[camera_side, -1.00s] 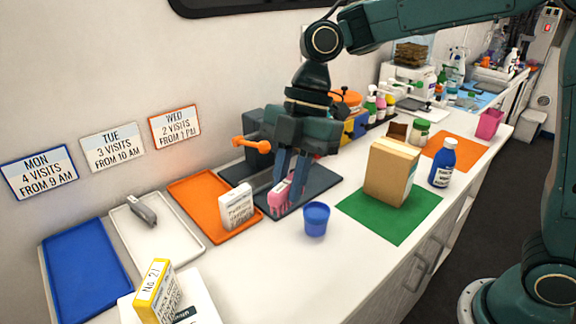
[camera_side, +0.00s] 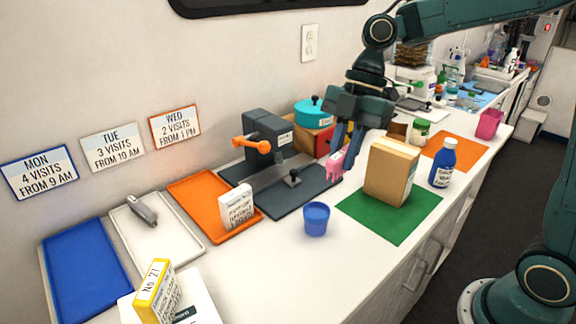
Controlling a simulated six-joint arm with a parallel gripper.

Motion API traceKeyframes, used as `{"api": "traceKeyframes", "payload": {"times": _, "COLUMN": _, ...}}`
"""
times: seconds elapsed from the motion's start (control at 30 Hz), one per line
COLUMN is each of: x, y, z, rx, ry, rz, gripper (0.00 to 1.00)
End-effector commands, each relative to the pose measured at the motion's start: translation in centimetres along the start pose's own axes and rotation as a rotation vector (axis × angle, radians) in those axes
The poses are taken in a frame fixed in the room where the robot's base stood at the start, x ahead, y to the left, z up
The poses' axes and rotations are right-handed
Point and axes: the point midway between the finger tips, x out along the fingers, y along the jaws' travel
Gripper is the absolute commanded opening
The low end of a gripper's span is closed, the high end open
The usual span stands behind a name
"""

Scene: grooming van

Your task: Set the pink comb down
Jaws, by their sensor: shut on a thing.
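The pink comb (camera_side: 335,166) hangs below my gripper (camera_side: 345,150), which is shut on its upper part. The comb is in the air, over or near the right end of the dark grey mat (camera_side: 290,200), left of the cardboard box (camera_side: 391,170). I cannot tell its exact height above the counter. My fingers hide part of the comb.
The box stands on a green mat (camera_side: 360,210). A blue cup (camera_side: 316,218) stands in front, and a blue bottle (camera_side: 443,162) to the right. A dark device with an orange handle (camera_side: 262,150) is at left. Orange (camera_side: 190,190), white (camera_side: 180,245) and blue trays (camera_side: 85,270) lie farther left.

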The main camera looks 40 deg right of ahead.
Motion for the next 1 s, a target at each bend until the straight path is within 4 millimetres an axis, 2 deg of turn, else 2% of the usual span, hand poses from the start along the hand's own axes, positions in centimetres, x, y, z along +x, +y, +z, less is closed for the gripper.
{"api": "traceKeyframes", "payload": {"times": 0.03, "x": -0.5, "y": -0.4, "z": 1.1, "rx": 0.017, "ry": 0.0, "rz": 0.007, "gripper": 0.0}}
{"api": "traceKeyframes", "payload": {"times": 0.2, "x": -1.8, "y": -1.9, "z": 4.2, "rx": 0.05, "ry": 0.002, "rz": 0.021, "gripper": 0.0}}
{"api": "traceKeyframes", "payload": {"times": 0.4, "x": -2.9, "y": -3.5, "z": 6.8, "rx": 0.083, "ry": 0.004, "rz": 0.035, "gripper": 0.0}}
{"api": "traceKeyframes", "payload": {"times": 0.63, "x": -3.4, "y": -4.6, "z": 8.2, "rx": 0.099, "ry": 0.007, "rz": 0.041, "gripper": 0.0}}
{"api": "traceKeyframes", "payload": {"times": 1.0, "x": -3.0, "y": -4.7, "z": 8.5, "rx": 0.102, "ry": 0.009, "rz": 0.042, "gripper": 0.0}}
